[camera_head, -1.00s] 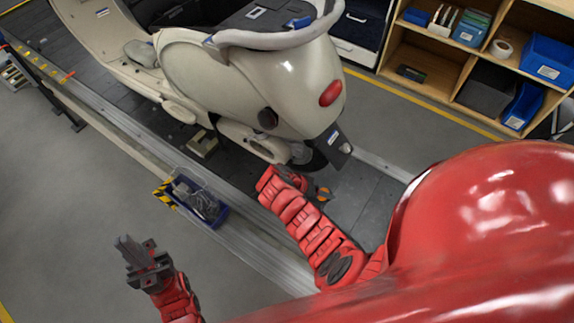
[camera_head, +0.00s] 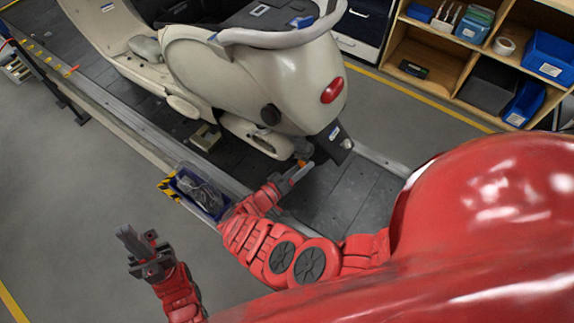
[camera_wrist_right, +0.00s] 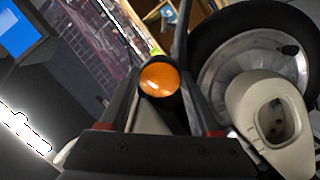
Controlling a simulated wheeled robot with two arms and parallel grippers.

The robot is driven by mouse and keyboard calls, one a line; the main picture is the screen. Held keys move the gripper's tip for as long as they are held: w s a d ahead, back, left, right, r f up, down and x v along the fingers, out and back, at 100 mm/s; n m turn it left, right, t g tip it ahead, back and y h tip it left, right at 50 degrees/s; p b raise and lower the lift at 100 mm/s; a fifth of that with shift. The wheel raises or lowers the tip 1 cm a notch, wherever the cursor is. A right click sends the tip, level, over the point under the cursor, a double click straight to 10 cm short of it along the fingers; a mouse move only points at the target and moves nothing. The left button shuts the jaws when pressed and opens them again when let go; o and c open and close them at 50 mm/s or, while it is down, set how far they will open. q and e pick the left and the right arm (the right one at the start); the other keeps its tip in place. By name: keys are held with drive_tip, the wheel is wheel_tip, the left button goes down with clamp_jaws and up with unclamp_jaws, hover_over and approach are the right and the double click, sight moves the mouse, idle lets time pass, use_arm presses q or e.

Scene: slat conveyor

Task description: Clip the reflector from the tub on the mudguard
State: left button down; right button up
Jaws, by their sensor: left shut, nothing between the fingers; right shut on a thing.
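The orange reflector (camera_wrist_right: 159,79) is between the fingertips of my right gripper (camera_wrist_right: 160,88) in the right wrist view. In the head view my right gripper (camera_head: 297,172) is shut on it, with a bit of orange showing at the tips. It is just below the scooter's rear. The dark mudguard (camera_head: 335,138) hangs at the scooter's tail under the red tail light, a little up and right of the gripper; I see no contact. The blue tub (camera_head: 218,214) holds dark parts and stands beside the conveyor. My left gripper (camera_head: 128,238) is shut and empty over the floor.
The cream scooter (camera_head: 255,85) stands on the slat conveyor (camera_head: 340,195). Its rear wheel (camera_wrist_right: 252,70) and a cream exhaust-like part (camera_wrist_right: 272,120) are close right of my right gripper. A shelf with blue bins (camera_head: 548,58) stands at the back right.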

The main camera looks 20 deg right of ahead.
drive_tip(key=w+a+n+t, duration=0.2)
drive_tip(key=a+t, duration=0.1)
drive_tip(key=a, duration=0.1)
drive_tip(key=b, duration=0.3)
approach(312, 138)
drive_tip(key=shift+x, duration=1.45)
drive_tip(key=shift+w+r+y, duration=0.1)
drive_tip(key=shift+r+y, duration=0.2)
drive_tip(key=shift+y, duration=0.1)
drive_tip(key=shift+d+p, duration=0.1)
drive_tip(key=shift+p, duration=0.55)
drive_tip(key=shift+d+f, duration=0.1)
drive_tip(key=shift+d, duration=0.35)
drive_tip(key=shift+x, duration=0.9)
drive_tip(key=shift+w+d, duration=0.2)
drive_tip(key=shift+d, duration=0.05)
